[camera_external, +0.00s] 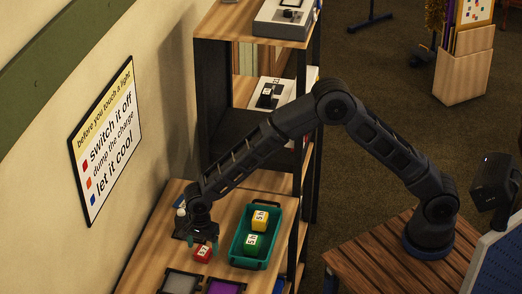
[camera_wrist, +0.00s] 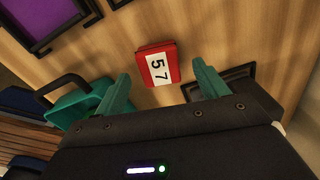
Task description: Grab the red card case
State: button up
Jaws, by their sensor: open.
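The red card case (camera_external: 203,253) lies on the wooden shelf top, left of the teal tray. In the wrist view the red card case (camera_wrist: 158,64) shows a white label reading 57. My gripper (camera_external: 203,240) is just above and behind it in the external view. In the wrist view my gripper (camera_wrist: 160,88) has its two teal fingers spread apart, with the case beyond and between the fingertips. The fingers hold nothing. I cannot tell whether either fingertip touches the case.
The teal tray (camera_external: 276,245) holds a yellow block (camera_external: 260,221) and a green block (camera_external: 254,243), close to the right. Black-framed panels, one grey (camera_external: 181,282) and one purple (camera_external: 226,287), lie in front. A wall sign (camera_external: 105,140) hangs left; shelving (camera_external: 215,110) stands behind.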

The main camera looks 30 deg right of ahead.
aim_at(203, 251)
jog(key=shift+f, duration=1.55)
jog(key=c, duration=1)
jog(key=shift+r, duration=0.1)
jog(key=shift+c, duration=0.2)
